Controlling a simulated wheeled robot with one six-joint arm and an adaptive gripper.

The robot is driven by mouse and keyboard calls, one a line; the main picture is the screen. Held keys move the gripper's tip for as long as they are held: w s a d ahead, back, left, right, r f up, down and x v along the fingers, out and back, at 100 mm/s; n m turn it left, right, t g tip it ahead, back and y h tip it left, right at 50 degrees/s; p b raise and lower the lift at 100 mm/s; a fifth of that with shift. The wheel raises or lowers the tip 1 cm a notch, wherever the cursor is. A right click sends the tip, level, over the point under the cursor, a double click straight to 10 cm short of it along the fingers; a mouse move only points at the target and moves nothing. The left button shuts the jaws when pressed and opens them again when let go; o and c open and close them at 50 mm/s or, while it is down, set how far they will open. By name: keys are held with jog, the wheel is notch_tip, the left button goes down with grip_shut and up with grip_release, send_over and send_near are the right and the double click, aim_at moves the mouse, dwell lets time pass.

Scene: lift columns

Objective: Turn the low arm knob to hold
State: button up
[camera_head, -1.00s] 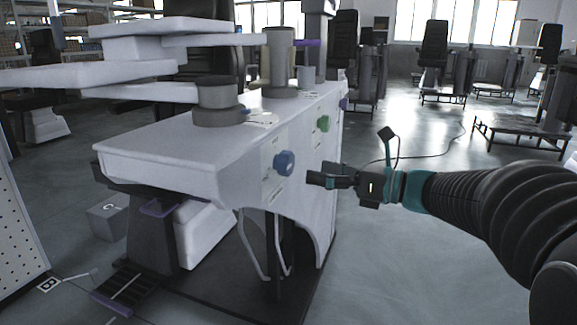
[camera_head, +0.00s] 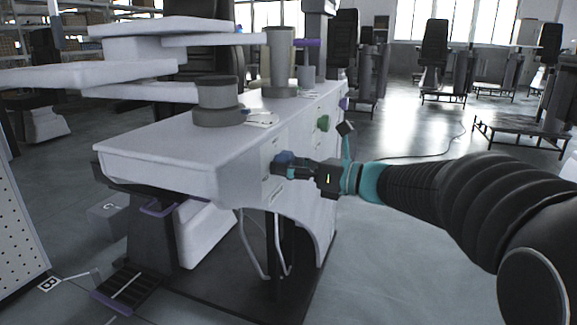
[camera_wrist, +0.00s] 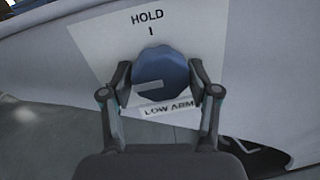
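The low arm knob is a blue, many-sided knob (camera_wrist: 160,68) on a white plate (camera_wrist: 205,45) printed "HOLD" above and "LOW ARM" below. A pale grey bar on its face points left and slightly down, away from the HOLD tick at the top. My gripper (camera_wrist: 160,78) has one finger at each side of the knob. The fingertips lie at its edges, but I cannot tell whether they press on it. In the head view my gripper (camera_head: 285,168) is at the blue knob (camera_head: 283,157) and partly hides it.
The white top (camera_head: 165,140) carries grey cylinders (camera_head: 217,98). Open floor (camera_head: 400,235) lies right of the column unit.

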jog(key=c, duration=0.5)
jog(key=shift+m, duration=0.3)
jog(key=m, duration=0.3)
jog(key=shift+r, duration=0.15)
jog(key=m+p, duration=0.1)
jog(key=m, duration=0.1)
jog(key=m+p, duration=0.1)
jog(key=m, duration=0.1)
jog(key=shift+s+r+g+h, duration=0.1)
jog(key=shift+g+h, duration=0.2)
jog(key=m+p, duration=0.2)
jog(key=m, duration=0.1)
jog(key=m+p, duration=0.2)
jog(key=shift+r+m+g+p, duration=0.2)
jog(key=shift+m+g+p, duration=0.1)
jog(key=shift+m+p, duration=0.1)
jog(key=shift+f+m+g+p, duration=0.1)
jog(key=shift+m+g+p, duration=0.2)
jog(key=shift+m+p, duration=1.35)
jog(key=shift+f+m, duration=0.1)
jog(key=shift+m, duration=0.15)
